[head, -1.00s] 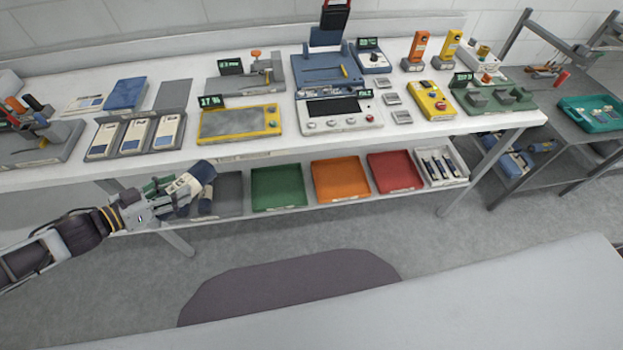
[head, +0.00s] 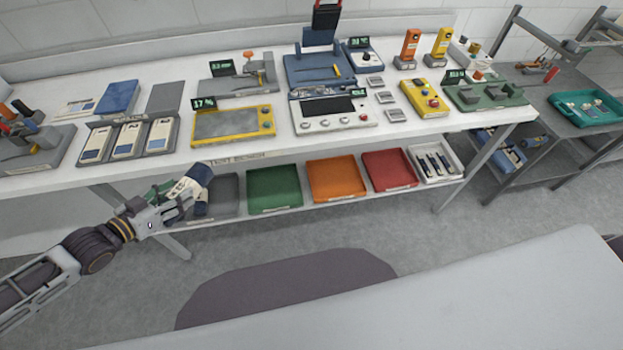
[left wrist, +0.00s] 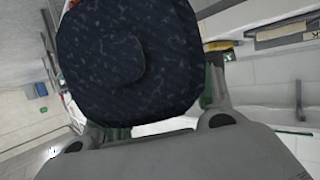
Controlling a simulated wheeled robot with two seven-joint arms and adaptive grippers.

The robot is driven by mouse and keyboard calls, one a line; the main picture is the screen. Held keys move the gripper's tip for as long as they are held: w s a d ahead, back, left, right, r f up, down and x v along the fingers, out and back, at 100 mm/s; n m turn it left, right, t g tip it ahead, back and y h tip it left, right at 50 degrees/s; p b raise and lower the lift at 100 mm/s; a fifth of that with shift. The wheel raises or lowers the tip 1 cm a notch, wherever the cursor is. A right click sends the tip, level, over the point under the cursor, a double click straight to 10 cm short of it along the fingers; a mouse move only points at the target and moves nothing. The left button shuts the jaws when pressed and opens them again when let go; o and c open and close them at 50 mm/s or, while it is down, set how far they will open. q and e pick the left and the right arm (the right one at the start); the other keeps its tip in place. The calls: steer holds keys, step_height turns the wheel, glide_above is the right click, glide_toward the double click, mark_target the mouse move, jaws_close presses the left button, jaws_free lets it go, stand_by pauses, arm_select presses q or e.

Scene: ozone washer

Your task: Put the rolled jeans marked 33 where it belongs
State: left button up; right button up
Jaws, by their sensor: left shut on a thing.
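My left gripper (head: 172,207) is shut on a rolled pair of jeans (head: 199,174), dark blue with a cream band; no number can be read on it. In the head view I hold it tilted in front of the grey tray on the lower shelf. In the left wrist view the dark speckled blue end of the roll (left wrist: 125,60) fills the middle between the fingers. The grey tray (head: 228,197) is partly hidden by the roll and gripper. A dark blue shape below the roll cannot be made out clearly. My right gripper is not in view.
On the lower shelf, right of the grey tray, are a green tray (head: 274,188), an orange tray (head: 337,179), a red tray (head: 389,170) and a white tray (head: 457,173) with dark items. The white tabletop (head: 290,140) above carries several devices. Grey floor lies in front.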

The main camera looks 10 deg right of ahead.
arm_select(q)
steer(key=shift+d+f, duration=0.1)
steer(key=shift+d, duration=0.2)
steer(key=shift+w+f+n+t+y, duration=0.1)
steer(key=shift+f+n+t+y, duration=0.1)
steer(key=shift+n+t+y, duration=0.3)
steer(key=shift+w+d+f+n+t+y, duration=0.1)
steer(key=shift+d+f+n+t+y, duration=0.25)
steer(key=shift+n+y, duration=0.4)
steer(key=shift+w+d+f+n+t+y, duration=0.15)
steer(key=shift+d+f+n+y, duration=0.3)
steer(key=shift+n+y, duration=0.45)
steer(key=shift+w+d+f+n+t+y, duration=0.1)
steer(key=shift+d+f+n+t+y, duration=0.3)
steer(key=shift+n+y, duration=0.5)
steer(key=shift+w+d+f+n+t+y, duration=0.1)
steer(key=shift+d+f+n+y, duration=0.5)
steer(key=shift+y, duration=0.45)
steer(key=shift+d+f+n, duration=0.1)
steer(key=shift+n, duration=0.15)
steer(key=shift+w+d, duration=0.1)
steer(key=shift+d, duration=0.25)
steer(key=shift+a, duration=0.4)
stand_by(1.2)
steer(key=shift+d, duration=0.1)
steer(key=shift+s+d, duration=0.2)
steer(key=shift+d, duration=0.6)
